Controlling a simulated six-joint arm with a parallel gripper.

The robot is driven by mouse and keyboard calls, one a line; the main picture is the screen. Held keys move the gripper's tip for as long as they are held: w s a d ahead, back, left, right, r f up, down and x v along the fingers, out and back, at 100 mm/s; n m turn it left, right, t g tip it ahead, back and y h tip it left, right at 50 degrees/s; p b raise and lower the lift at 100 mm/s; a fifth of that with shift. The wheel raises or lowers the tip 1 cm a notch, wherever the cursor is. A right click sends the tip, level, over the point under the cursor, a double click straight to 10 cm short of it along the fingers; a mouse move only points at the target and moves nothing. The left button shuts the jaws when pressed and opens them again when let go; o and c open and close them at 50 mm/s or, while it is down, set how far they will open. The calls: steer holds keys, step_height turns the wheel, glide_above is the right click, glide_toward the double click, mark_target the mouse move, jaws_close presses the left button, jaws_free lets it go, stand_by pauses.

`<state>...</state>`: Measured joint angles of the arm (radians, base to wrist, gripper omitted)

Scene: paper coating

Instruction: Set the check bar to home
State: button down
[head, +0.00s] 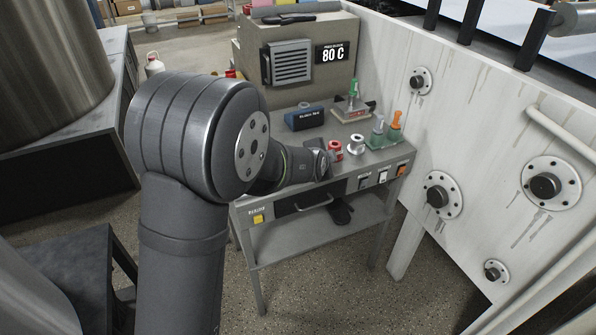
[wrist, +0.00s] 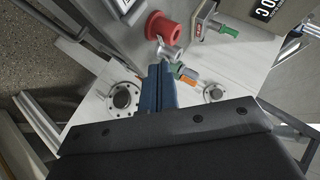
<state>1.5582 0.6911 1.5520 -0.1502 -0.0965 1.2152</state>
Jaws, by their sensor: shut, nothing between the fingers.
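I cannot tell for sure which thing is the check bar. A block fixture with a green-handled piece (head: 353,90) stands at the back of the bench; its green handle also shows in the wrist view (wrist: 229,31). A green-handled piece (head: 378,125) and an orange-handled piece (head: 396,120) stand near the bench's right edge. A red spool (head: 335,151) and a silver spool (head: 356,145) stand in front of them. My gripper (head: 322,160) is low over the bench's front, beside the red spool. In the wrist view its blue fingers (wrist: 159,72) are together and empty.
A dark blue box (head: 304,118) lies on the grey bench (head: 285,203). A heater box (head: 300,70) reading 80 C stands behind. Switches (head: 383,177) and a drawer handle (head: 313,205) line the front. A white panel with round fittings (head: 438,196) rises at right.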

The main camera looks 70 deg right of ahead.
steer(key=w+a+f+m+t+h, duration=0.1)
steer(key=a+f+t+h, duration=0.4)
steer(key=a, duration=0.3)
steer(key=shift+w+a+f+h, duration=0.2)
steer(key=shift+a+f+h, duration=0.15)
steer(key=shift+f+h, duration=0.35)
steer(key=shift+d, duration=0.1)
steer(key=x, duration=1)
steer(key=shift+w+r, duration=0.1)
steer(key=shift+w+a+f, duration=0.25)
steer(key=shift+w+a, duration=0.6)
steer(key=shift+w, duration=0.15)
steer(key=shift+w+a+f, duration=0.1)
steer(key=shift+w+a, duration=0.3)
steer(key=shift+w, duration=0.1)
